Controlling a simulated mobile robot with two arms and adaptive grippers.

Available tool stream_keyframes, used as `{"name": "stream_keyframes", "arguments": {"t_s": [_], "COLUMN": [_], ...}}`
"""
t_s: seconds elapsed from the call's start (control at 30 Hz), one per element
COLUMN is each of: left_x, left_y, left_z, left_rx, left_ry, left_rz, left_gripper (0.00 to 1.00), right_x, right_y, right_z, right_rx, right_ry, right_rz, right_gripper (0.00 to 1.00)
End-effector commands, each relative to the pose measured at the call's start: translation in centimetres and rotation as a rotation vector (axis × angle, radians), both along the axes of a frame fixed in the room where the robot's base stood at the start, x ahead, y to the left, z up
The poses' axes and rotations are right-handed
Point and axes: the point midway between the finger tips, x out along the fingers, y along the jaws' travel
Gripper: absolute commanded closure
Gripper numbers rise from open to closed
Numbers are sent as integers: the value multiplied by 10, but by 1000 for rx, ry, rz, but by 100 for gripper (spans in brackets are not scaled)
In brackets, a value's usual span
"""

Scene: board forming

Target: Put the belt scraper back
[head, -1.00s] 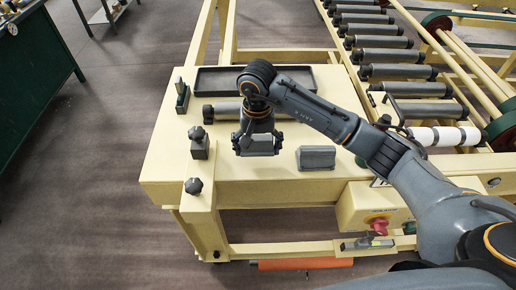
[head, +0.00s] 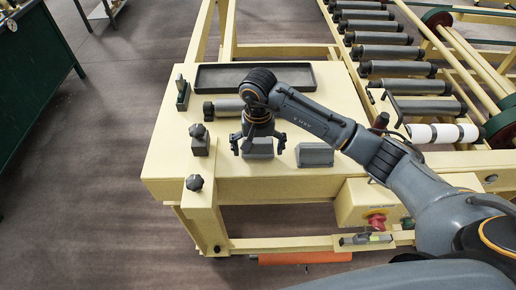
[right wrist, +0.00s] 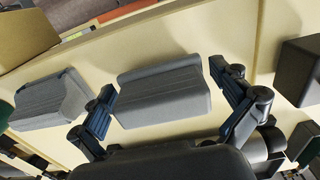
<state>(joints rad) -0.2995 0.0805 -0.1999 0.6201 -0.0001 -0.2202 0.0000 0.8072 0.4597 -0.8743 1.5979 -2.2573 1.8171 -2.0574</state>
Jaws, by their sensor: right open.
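Two grey, ridged wedge-like blocks lie side by side near the table's front edge; I cannot tell for sure which is the belt scraper. My right gripper (head: 258,150) is open, fingers down, over the left block (head: 258,149). In the right wrist view, that block (right wrist: 162,92) lies between the spread fingers (right wrist: 165,108), with a gap at the left finger and a narrow one at the right. The other block (head: 315,155) sits just right of the gripper; in the wrist view it is beyond the left finger (right wrist: 50,102). My left gripper is not in view.
An empty dark tray (head: 254,76) lies at the table's back. A grey roller (head: 222,108) is behind my gripper. Black-knobbed clamps (head: 199,140) stand to the left. A roller conveyor (head: 388,52) runs at right. A red knob (head: 377,221) is on the front box.

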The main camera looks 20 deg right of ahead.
Motion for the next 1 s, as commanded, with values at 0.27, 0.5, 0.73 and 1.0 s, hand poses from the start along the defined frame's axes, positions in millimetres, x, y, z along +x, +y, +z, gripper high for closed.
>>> {"name": "stream_keyframes", "arguments": {"t_s": [0.27,0.5,0.73,1.0], "left_x": [0,0,0,0], "left_y": [0,-1,-1,-1], "left_z": [-9,-30,-36,-36], "left_rx": [-1,-1,-1,-1], "left_ry": [0,0,0,0], "left_rz": [-1,-1,0,0], "left_gripper": [62,62,62,62], "right_x": [2,1,1,0], "right_y": [0,0,0,0], "right_z": [22,76,113,123], "right_rx": [0,-1,-1,0], "right_ry": [-7,-8,-4,1], "right_rz": [0,1,0,-1], "right_gripper": [0,0,0,0]}}
